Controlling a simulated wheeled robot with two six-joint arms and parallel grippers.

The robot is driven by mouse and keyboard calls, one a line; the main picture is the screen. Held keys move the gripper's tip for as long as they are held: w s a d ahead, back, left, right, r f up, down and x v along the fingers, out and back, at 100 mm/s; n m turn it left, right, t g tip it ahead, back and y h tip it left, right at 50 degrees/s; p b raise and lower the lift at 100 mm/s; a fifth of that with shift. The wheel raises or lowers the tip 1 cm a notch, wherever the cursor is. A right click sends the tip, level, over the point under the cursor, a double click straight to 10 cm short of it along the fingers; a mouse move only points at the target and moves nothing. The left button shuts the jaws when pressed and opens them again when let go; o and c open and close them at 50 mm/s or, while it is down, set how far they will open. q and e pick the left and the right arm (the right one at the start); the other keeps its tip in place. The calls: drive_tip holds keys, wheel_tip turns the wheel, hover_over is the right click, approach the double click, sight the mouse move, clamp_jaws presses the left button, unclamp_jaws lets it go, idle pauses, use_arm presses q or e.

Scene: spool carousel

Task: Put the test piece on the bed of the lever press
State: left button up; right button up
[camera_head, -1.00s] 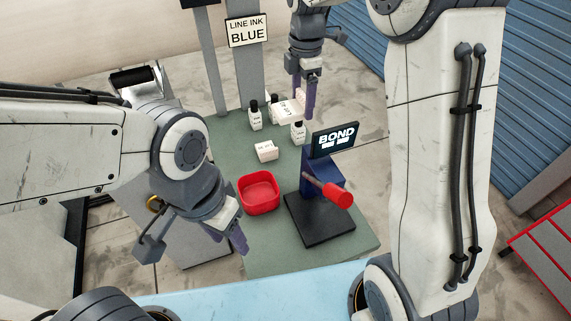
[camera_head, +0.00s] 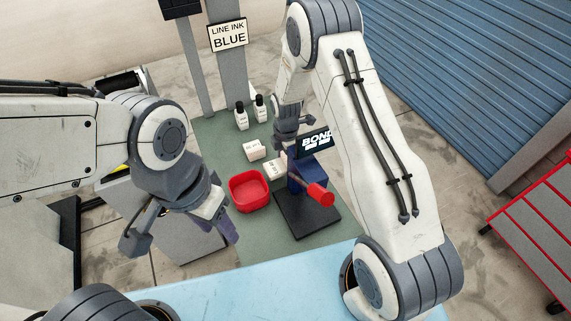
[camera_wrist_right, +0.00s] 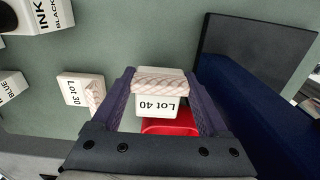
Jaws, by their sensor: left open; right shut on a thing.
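The white block marked "Lot 40" (camera_wrist_right: 160,103) is between the purple fingers of my right gripper (camera_wrist_right: 160,85), which is shut on it. In the head view the held block (camera_head: 274,169) is above the green table, between the red tray and the press; the fingers there are mostly hidden by the press and its sign. The lever press (camera_head: 296,182) is blue, with a black base (camera_head: 312,218) and a red-ended lever (camera_head: 320,194). The press's blue side (camera_wrist_right: 245,115) is right of the right gripper in the wrist view. My left gripper (camera_head: 226,230) is open and empty, left of the red tray.
A red tray (camera_head: 236,204) stands left of the press. A second white block, "Lot 30" (camera_head: 254,150), lies behind it. Ink bottles (camera_head: 241,117) stand at the back. The BOND sign (camera_head: 315,143) rises above the press. The black base looks clear.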

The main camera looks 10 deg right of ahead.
drive_tip(key=shift+f+p, duration=0.55)
drive_tip(key=shift+f, duration=1.3)
drive_tip(key=shift+f, duration=0.2)
drive_tip(key=o, duration=1.1)
drive_tip(key=shift+r, duration=0.1)
drive_tip(key=shift+o, duration=0.2)
